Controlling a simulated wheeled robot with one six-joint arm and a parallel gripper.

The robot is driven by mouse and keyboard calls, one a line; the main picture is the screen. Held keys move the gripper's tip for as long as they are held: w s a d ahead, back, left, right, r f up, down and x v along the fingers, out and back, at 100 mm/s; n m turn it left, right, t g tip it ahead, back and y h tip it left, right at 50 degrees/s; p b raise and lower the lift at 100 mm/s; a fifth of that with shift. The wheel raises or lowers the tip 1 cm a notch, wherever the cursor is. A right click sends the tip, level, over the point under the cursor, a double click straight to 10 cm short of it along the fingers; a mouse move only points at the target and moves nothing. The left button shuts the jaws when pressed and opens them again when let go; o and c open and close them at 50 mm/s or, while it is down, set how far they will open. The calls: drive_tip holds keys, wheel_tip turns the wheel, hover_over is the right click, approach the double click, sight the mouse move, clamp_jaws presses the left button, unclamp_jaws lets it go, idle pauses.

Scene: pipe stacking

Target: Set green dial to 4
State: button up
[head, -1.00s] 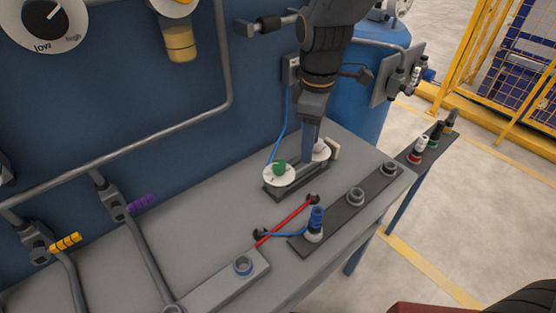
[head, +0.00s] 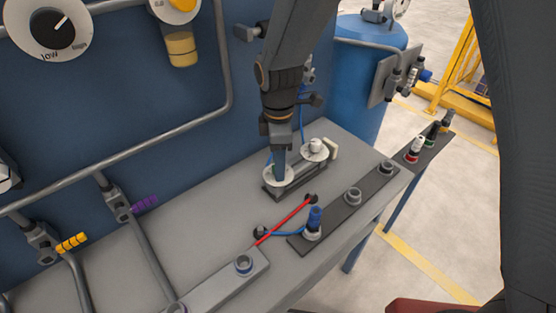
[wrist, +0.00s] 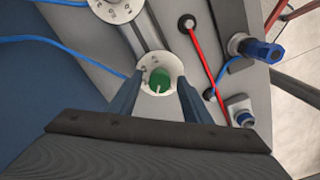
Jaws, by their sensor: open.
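The green dial (wrist: 159,79) is a round green knob with a pale pointer mark, on a white numbered disc (head: 270,178) at the near left end of a dark base plate. My gripper (wrist: 157,88) is open in the wrist view, with one blue finger on each side of the green dial. In the head view my gripper (head: 278,173) points down over the disc and hides most of the knob. I cannot tell whether the fingers touch it. The number at the pointer is too small to read.
A second white dial (head: 315,149) sits at the other end of the base plate. A red bar (head: 285,221), a blue plug (head: 315,220) with a blue cable, and a dark strip with sockets (head: 353,196) lie nearer the table's front edge. A blue wall stands behind.

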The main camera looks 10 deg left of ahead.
drive_tip(key=shift+c, duration=0.4)
drive_tip(key=c, duration=1)
drive_tip(key=shift+o, duration=0.2)
drive_tip(key=shift+m, duration=0.4)
drive_tip(key=m+p, duration=0.1)
drive_tip(key=m, duration=0.3)
drive_tip(key=shift+p, duration=0.4)
drive_tip(key=m+p, duration=0.1)
drive_tip(key=m, duration=0.4)
drive_tip(key=m+p, duration=0.1)
drive_tip(key=m, duration=0.4)
drive_tip(key=shift+p, duration=0.35)
drive_tip(key=shift+w+m+p, duration=0.1)
drive_tip(key=shift+m+p, duration=0.45)
drive_tip(key=shift+m, duration=1.95)
